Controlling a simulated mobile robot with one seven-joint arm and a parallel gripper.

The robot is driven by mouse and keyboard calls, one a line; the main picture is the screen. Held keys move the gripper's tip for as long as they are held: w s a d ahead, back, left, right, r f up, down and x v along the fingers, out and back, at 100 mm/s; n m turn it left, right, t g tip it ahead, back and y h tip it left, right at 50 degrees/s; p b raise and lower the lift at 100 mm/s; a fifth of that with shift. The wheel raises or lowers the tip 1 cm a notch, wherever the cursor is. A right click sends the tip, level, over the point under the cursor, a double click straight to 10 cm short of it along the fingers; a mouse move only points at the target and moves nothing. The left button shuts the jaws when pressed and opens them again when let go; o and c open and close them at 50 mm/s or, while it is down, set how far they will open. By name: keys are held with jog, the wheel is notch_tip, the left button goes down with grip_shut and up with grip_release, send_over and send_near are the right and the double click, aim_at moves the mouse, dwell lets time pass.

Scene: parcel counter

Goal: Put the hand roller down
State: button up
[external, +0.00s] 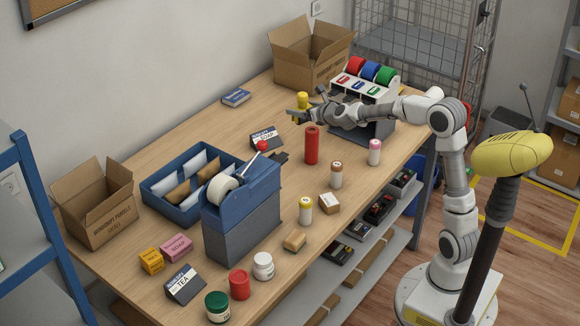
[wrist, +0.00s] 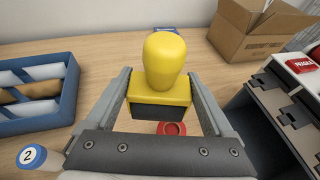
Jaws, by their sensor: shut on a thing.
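The hand roller (wrist: 163,82) has a rounded yellow handle on a yellow block with a dark lower part. My gripper (wrist: 161,108) is shut on its block, with one finger on each side. In the external view the yellow hand roller (external: 303,101) shows at the tip of my gripper (external: 300,113), over the far part of the wooden counter (external: 205,115). The handle points up. Its underside is hidden, and I cannot tell how far it is above the counter.
A red cylinder (external: 311,146) stands in front of my gripper. The label dispenser (external: 382,88) with coloured rolls is to the right, an open carton (external: 308,62) behind. A blue tray (external: 160,205) of envelopes is at left. Bare counter lies left of my gripper.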

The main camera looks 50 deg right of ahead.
jog(key=shift+m+h, duration=0.6)
jog(key=a+f+b, duration=0.1)
jog(key=a+f, duration=0.2)
jog(key=f, duration=0.1)
jog(key=s+a+f, duration=0.1)
jog(key=a+f, duration=0.2)
jog(key=f, duration=0.1)
jog(key=s+a+f+b, duration=0.1)
jog(key=a+f, duration=0.1)
jog(key=f, duration=0.2)
jog(key=shift+s+a+f+b, duration=0.1)
jog(key=shift+s+a+b, duration=0.1)
jog(key=shift+a+b, duration=0.15)
jog(key=shift+f+b, duration=0.45)
jog(key=shift+f, duration=1.8)
jog(key=shift+f+b, duration=0.45)
jog(key=shift+b, duration=0.35)
